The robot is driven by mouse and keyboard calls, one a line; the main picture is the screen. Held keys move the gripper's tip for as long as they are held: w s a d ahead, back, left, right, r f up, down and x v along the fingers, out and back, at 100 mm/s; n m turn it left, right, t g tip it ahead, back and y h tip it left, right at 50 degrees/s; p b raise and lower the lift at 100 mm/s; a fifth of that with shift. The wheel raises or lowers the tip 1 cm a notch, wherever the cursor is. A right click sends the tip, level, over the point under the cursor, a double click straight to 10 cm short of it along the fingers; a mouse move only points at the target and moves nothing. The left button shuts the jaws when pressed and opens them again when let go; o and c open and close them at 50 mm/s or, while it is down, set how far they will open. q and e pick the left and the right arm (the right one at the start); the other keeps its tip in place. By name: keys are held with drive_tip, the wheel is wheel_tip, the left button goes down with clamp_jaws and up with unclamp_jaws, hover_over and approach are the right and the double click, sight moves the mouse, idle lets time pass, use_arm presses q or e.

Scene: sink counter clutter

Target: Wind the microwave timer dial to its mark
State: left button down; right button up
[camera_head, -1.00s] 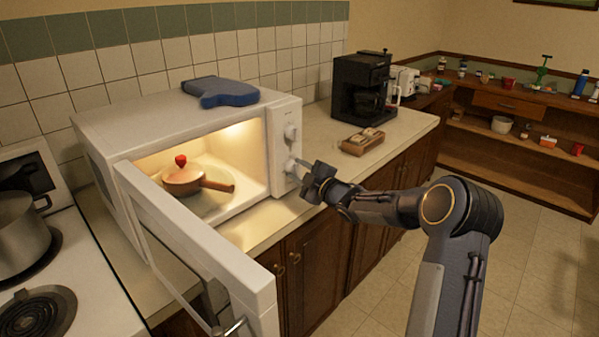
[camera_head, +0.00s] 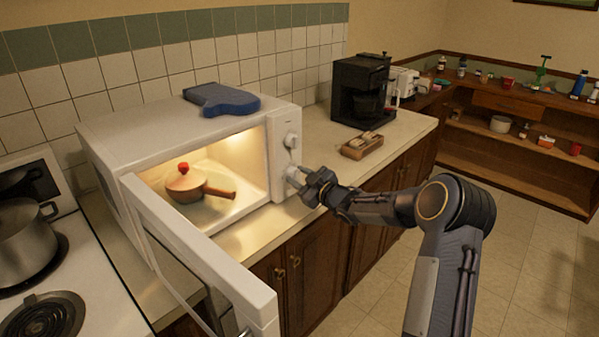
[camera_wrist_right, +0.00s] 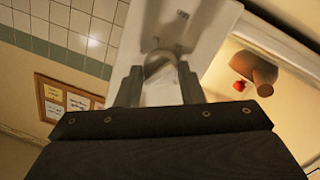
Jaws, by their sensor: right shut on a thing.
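The white microwave (camera_head: 150,125) stands on the counter with its door (camera_head: 200,245) swung open and its inside lit. Its right-hand panel carries an upper dial (camera_head: 291,140) and a lower dial (camera_head: 292,172). My right gripper (camera_head: 298,176) is at the lower dial, shut on it from the front. In the right wrist view the two fingers (camera_wrist_right: 158,88) lie on either side of the pale round dial (camera_wrist_right: 158,64). I cannot make out the mark or the dial's pointer. My left gripper is not in view.
A wooden tray (camera_head: 361,147) and a coffee maker (camera_head: 362,90) stand to the right. The stove with a steel pot (camera_head: 25,240) is at left.

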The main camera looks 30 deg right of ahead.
drive_tip(key=shift+m+p, duration=1.6)
drive_tip(key=shift+m, duration=0.2)
drive_tip(key=o, duration=1)
drive_tip(key=shift+b+v, duration=0.9)
drive_tip(key=shift+v, duration=3)
drive_tip(key=shift+d+r, duration=0.1)
drive_tip(key=shift+d, duration=0.05)
drive_tip(key=shift+r, duration=0.1)
